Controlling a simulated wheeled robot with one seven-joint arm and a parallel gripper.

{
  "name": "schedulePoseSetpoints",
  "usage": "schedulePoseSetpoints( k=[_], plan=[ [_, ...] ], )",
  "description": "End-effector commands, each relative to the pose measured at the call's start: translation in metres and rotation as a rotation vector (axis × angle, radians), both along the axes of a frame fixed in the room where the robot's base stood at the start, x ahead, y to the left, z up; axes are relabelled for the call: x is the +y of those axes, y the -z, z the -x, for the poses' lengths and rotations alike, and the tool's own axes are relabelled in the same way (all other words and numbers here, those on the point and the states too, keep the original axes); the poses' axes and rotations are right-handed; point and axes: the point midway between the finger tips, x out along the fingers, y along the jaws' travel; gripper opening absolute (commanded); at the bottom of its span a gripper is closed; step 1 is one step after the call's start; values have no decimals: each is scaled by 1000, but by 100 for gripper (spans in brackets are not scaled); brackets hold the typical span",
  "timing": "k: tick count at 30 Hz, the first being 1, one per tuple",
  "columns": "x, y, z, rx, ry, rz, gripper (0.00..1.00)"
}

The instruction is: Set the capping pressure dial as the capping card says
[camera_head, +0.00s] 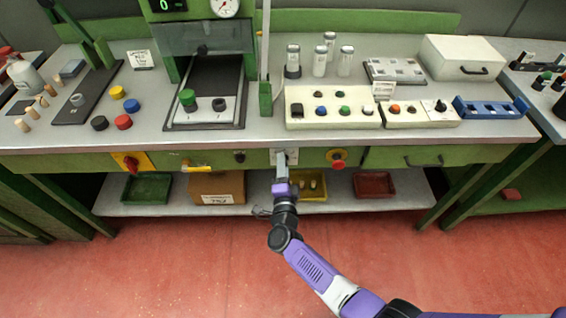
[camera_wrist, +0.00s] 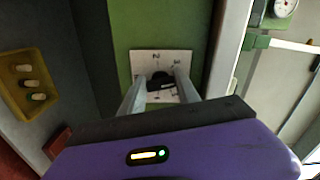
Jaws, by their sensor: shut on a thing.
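The dial has a white plate (camera_head: 292,155) on the green front edge of the bench, below the press. The pointer's exact setting is hard to read. A small printed card (camera_head: 141,59) stands at the back left of the bench; its text is too small to read, so I cannot tell if it is the capping card.
A red-and-yellow rotary switch (camera_head: 131,163) and a red button (camera_head: 337,164) sit on the same bench front. A button panel (camera_head: 332,107) lies above right. Below is a shelf with a yellow tray (camera_head: 313,191), a cardboard box (camera_head: 217,188) and other trays. The floor in front is clear.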

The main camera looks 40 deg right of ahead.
Motion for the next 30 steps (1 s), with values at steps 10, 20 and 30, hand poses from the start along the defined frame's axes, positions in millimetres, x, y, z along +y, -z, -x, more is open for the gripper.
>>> schedulePoseSetpoints(
  k=[10, 20, 30],
  plan=[
    [0, 1, 0, 190, -1, 257, 0],
    [0, 3, 1, 319, -3, 434, 0],
    [0, 4, 1, 376, -3, 513, 0]
  ],
)
